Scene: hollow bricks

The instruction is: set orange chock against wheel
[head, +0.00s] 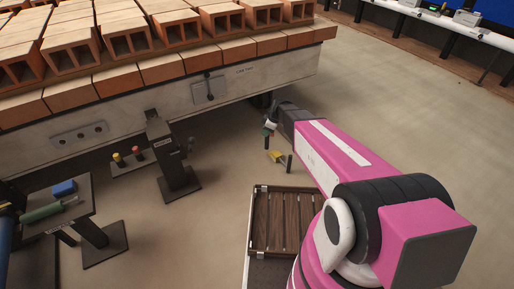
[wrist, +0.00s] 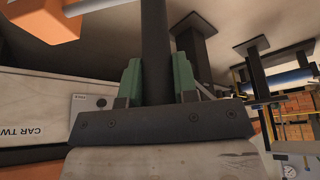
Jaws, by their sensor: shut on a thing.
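My gripper (wrist: 157,80) has its two green fingers closed on a dark bar (wrist: 155,40), which runs out of the top of the wrist view. Whether this bar is the handle of the orange chock cannot be told. In the head view my gripper (head: 267,137) hangs beside the near right corner of the brick car (head: 210,90). A dark wheel (head: 262,99) shows partly under the car, behind my gripper. An orange block (wrist: 45,20) shows at the top left of the wrist view; I cannot tell if it is the chock.
A slatted wooden crate (head: 255,222) stands beside my arm. Black stands (head: 178,178) are left of it. The floor to the right is clear.

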